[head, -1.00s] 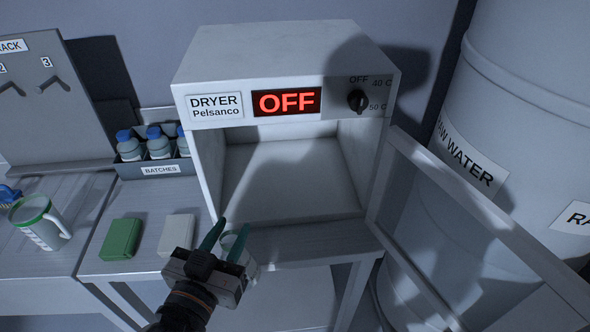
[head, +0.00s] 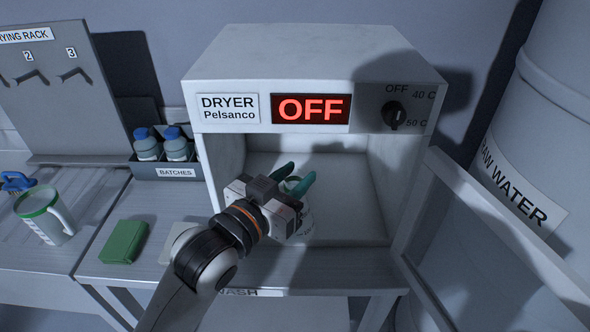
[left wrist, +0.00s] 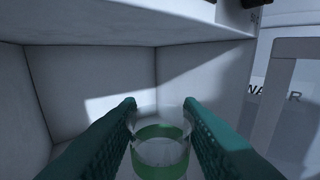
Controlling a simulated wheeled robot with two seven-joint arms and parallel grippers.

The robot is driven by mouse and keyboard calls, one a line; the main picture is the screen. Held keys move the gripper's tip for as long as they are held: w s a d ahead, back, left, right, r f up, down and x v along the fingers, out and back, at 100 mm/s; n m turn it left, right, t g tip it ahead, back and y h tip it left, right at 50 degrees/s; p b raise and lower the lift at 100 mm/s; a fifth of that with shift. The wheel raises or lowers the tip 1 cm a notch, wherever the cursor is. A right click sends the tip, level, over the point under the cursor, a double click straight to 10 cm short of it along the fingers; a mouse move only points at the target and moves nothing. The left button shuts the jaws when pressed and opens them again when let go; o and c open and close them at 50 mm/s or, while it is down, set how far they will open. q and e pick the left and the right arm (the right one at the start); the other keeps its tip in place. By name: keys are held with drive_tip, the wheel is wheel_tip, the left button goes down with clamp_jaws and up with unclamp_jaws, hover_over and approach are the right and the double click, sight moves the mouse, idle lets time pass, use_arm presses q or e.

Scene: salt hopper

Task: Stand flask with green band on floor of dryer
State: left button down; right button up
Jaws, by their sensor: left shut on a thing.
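The dryer (head: 300,55) stands open with its display reading OFF; its inner floor (head: 345,225) is bare around my gripper. My left gripper (head: 297,178) reaches in at the dryer's mouth, shut on the flask with the green band (head: 307,222). The flask looks roughly upright, mostly hidden behind the gripper in the head view. In the left wrist view the clear flask and its green band (left wrist: 160,150) show between the two teal fingers. I cannot tell whether its base touches the floor. My right gripper is not in view.
The dryer's glass door (head: 500,235) hangs open on the right, beside a raw water barrel (head: 545,130). On the left are a green block (head: 124,242), a green-rimmed jug (head: 45,215), a batches bin (head: 172,172) with bottles, and a drying rack (head: 55,90).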

use_arm(q)
drive_tip(key=w+p, duration=0.2)
drive_tip(key=w, duration=0.8)
wheel_tip(320, 180, down, 7)
drive_tip(key=shift+w+p, duration=0.4)
drive_tip(key=shift+f, duration=0.2)
drive_tip(key=c, duration=1)
unclamp_jaws()
drive_tip(key=shift+r, duration=0.1)
